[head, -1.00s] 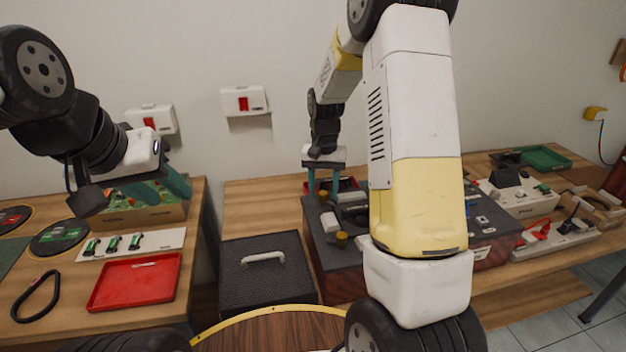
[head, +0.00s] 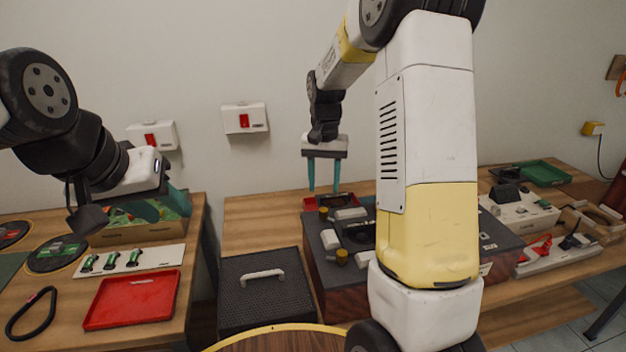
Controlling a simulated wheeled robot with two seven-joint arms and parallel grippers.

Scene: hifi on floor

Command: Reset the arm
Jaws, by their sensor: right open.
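My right gripper (head: 323,176) hangs with its two teal fingers pointing down and apart, open and empty. It is above the back left part of the dark-topped hi-fi box (head: 325,275), near a small red tray (head: 313,203). My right arm crosses the middle right of the view and hides part of the box. My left gripper (head: 165,207) is at the left, over the left table in front of a cardboard box (head: 140,232). Its teal fingers are partly hidden by its own body, so its opening is unclear.
A red tray (head: 132,300), a white strip with green parts (head: 128,260) and a black loop (head: 30,314) lie on the left table. A black case with a handle (head: 265,300) stands in the middle. White devices (head: 520,212) and a green tray (head: 543,172) are at right.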

